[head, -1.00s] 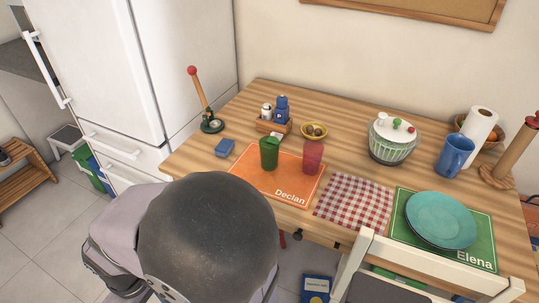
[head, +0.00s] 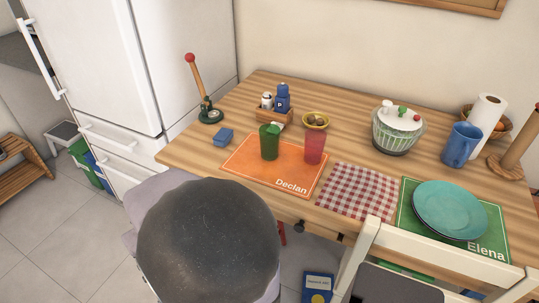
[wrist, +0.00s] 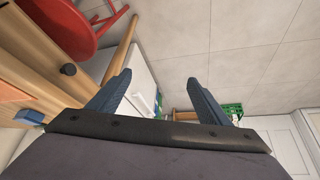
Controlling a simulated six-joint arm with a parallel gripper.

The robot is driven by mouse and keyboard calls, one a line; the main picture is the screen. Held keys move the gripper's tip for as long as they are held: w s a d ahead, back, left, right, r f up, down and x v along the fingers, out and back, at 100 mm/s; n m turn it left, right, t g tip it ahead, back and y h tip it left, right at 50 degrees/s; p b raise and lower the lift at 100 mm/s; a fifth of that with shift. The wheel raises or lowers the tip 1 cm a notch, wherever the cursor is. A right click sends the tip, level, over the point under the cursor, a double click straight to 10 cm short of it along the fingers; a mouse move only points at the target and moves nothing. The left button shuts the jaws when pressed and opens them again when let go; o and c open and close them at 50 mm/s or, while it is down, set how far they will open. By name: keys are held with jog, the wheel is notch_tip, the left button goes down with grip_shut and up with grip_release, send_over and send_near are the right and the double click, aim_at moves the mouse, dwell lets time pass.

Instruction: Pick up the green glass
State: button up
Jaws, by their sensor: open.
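The green glass (head: 269,143) stands upright on the orange "Declan" placemat (head: 245,166), on the wooden table. A red glass (head: 314,149) stands to its right on the same mat. My gripper (wrist: 160,80) shows in the wrist view with its two dark fingers spread apart and nothing between them. It is beside the table's edge, over the floor, and apart from the green glass. In the head view my arm's rounded grey link fills the lower middle, and the gripper's fingers are not visible there. The green glass is not seen in the wrist view.
A blue sponge-like block (head: 223,137) lies left of the mat. A condiment caddy (head: 273,117) and a yellow bowl (head: 315,120) stand behind the glasses. A checked cloth (head: 357,191) and teal plates (head: 449,210) lie to the right. A white chair (head: 440,250) stands in front.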

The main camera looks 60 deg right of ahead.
aim_at(270, 143)
jog(key=d+m+t+h+b, duration=0.2)
jog(key=d+m+h+b, duration=0.15)
jog(key=d, duration=0.85)
jog(key=s+d+r+m+h+b, duration=0.1)
jog(key=s+d+r+h, duration=0.1)
jog(key=d, duration=0.3)
jog(key=s+d+r+m+h+b, duration=0.1)
jog(key=s+d+r+h+b, duration=0.1)
jog(key=d, duration=0.3)
jog(key=s+d+r+m+h+b, duration=0.2)
jog(key=s+d+h, duration=0.1)
jog(key=s+d, duration=0.1)
jog(key=shift+s+d+r+t+h, duration=0.25)
jog(key=shift+d+r+t, duration=0.1)
jog(key=shift+d, duration=0.2)
jog(key=s+d+r+h, duration=0.1)
jog(key=s, duration=0.1)
jog(key=s+d+r+m+h+b, duration=0.1)
jog(key=s+d+r+g+h, duration=0.1)
jog(key=s, duration=0.1)
jog(key=shift+s+d+b, duration=0.15)
jog(key=shift+s+b, duration=0.15)
jog(key=shift+b, duration=0.1)
jog(key=shift+d+r+m+p, duration=0.2)
jog(key=shift+d+p, duration=0.2)
jog(key=shift+d, duration=0.2)
jog(key=shift+d+r+m+p, duration=0.15)
jog(key=shift+d+p, duration=0.2)
jog(key=shift+d, duration=0.2)
